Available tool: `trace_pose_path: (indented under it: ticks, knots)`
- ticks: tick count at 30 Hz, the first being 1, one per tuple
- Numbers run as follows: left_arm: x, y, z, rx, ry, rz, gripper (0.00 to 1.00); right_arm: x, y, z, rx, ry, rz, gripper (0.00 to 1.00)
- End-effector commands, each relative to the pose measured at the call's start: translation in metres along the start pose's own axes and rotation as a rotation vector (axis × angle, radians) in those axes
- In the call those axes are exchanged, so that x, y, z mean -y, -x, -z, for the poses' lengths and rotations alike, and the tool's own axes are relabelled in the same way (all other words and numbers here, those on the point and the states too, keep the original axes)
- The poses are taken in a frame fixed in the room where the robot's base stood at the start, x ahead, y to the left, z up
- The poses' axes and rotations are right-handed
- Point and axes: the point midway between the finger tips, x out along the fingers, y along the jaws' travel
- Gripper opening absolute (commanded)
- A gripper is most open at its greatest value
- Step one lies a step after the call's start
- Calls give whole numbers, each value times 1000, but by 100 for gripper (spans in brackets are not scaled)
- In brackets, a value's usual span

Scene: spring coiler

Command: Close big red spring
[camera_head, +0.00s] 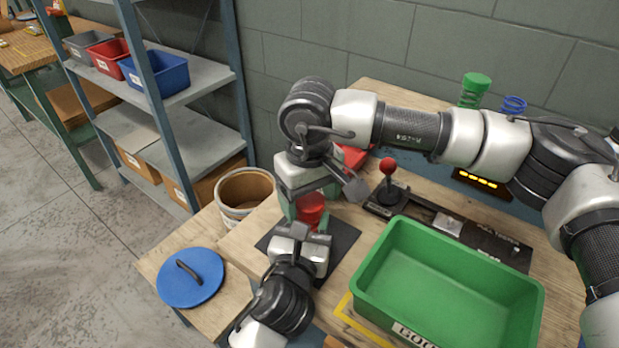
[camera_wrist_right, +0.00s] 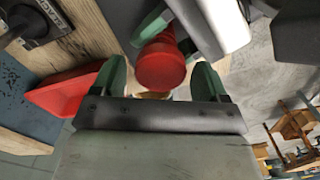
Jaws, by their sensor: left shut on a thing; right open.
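The big red spring (camera_head: 312,208) stands over a dark mat (camera_head: 342,237) and looks like a short, solid red cylinder. My right gripper (camera_head: 303,206) is open above the spring. In the right wrist view its two green fingers stand apart, either side of the red end. Its body partly hides the spring from the head.
A green bin (camera_head: 447,322) stands at right of the mat. Behind are a red-knobbed joystick (camera_head: 388,182), a red bin (camera_head: 354,157), a green spring (camera_head: 474,90) and a blue spring (camera_head: 513,105). A round tub (camera_head: 243,211) and blue lid (camera_head: 190,277) are left.

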Motion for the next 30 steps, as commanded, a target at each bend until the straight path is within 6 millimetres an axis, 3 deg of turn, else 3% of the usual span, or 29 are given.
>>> trace_pose_path:
  ticks: [12,22,26,30]
  knots:
    - [0,0,1,-3,-1,0,0,0,-9,0,0,0,-1,74]
    - [0,0,1,-3,0,0,0,0,-9,0,0,0,-1,26]
    - [0,0,1,-3,0,0,0,0,-9,0,0,-38,-1,26]
    - [0,0,1,-3,0,0,0,0,-9,0,-1,-246,-1,26]
